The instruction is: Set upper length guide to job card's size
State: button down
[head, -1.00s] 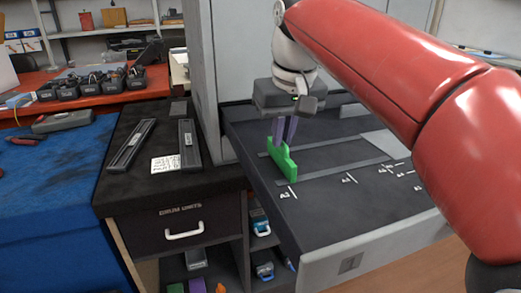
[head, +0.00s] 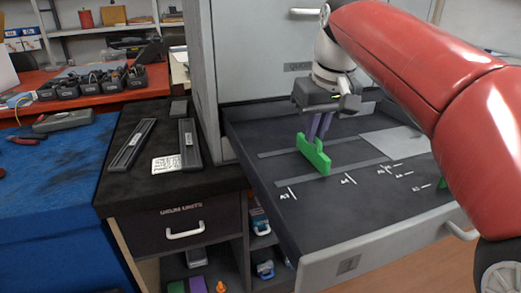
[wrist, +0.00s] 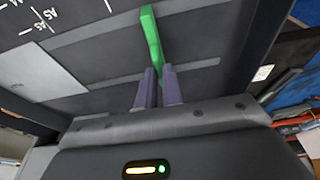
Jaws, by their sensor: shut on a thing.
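The green length guide (head: 313,155) stands upright in the pulled-out drawer (head: 380,248), across two pale tracks (head: 345,170). My gripper (head: 318,128) is shut on the guide's upper part with its purple fingers. In the head view the guide's near end lies between the A3 mark and the A4 mark, somewhat nearer A4. In the wrist view the guide (wrist: 152,35) runs away from the fingertips (wrist: 158,78). A white card (head: 166,163) with dark writing lies on the black cabinet top; its text is too small to read.
More size marks (head: 395,170) and a light grey plate (head: 395,140) are to the guide's right. Two dark cartridge units (head: 130,145) lie beside the card. The grey cabinet front (head: 270,55) rises behind the drawer.

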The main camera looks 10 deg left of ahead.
jog(key=shift+w+d+p, duration=0.25)
jog(key=shift+w+d, duration=0.25)
jog(key=shift+d, duration=0.3)
jog(key=shift+w+d+p, duration=0.2)
jog(key=shift+w+d, duration=0.25)
jog(key=shift+d, duration=0.3)
jog(key=c, duration=1.7)
grip_release()
jog(key=shift+r, duration=0.1)
jog(key=p+v, duration=0.1)
jog(key=v, duration=0.1)
jog(key=w+v, duration=0.1)
jog(key=v, duration=0.1)
jog(key=p+v, duration=0.1)
jog(key=v, duration=0.1)
jog(key=shift+a+r+p, duration=0.35)
jog(key=shift+r, duration=0.15)
